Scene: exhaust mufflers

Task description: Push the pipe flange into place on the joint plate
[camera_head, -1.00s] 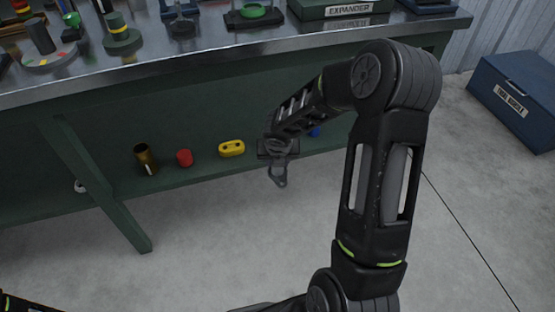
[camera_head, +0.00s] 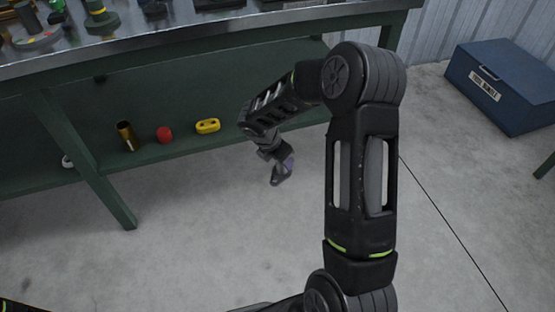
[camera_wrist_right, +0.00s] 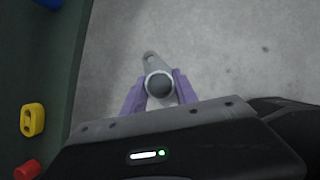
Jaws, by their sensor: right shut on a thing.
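My right gripper (camera_head: 282,170) is shut on a grey flange (camera_wrist_right: 151,62) and holds it above the floor, in front of the bench's lower shelf. In the right wrist view the purple fingers (camera_wrist_right: 158,90) grip either side of a round part with a dark centre, and a lobe with a hole points away from the palm. In the head view the flange is small and dark below the wrist. I cannot pick out the joint plate in these frames. My left gripper is not in view.
A blue tool chest (camera_head: 515,85) stands right on open floor.

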